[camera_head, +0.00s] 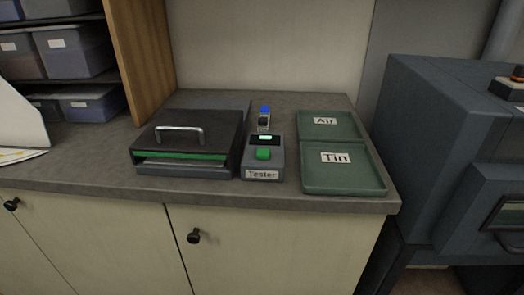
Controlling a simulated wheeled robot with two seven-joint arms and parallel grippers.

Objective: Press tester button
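The tester (262,172) is a small grey box with a "Tester" label on its front, standing on the counter between a dark box and two green trays. Its green button (263,154) sits on the top face, below a small lit display (265,137). A small upright piece with a blue top (265,112) stands at the back of the tester; I cannot tell what it is. Neither of my grippers is in view, and nothing covers the button.
A dark box (222,140) with a metal handle stands left of the tester, slightly open with green inside. Green trays labelled "Air" (345,133) and "Tin" (372,183) lie right. A blue-grey machine (420,130) stands beyond the counter's right end. Shelves with bins (72,50) are at left.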

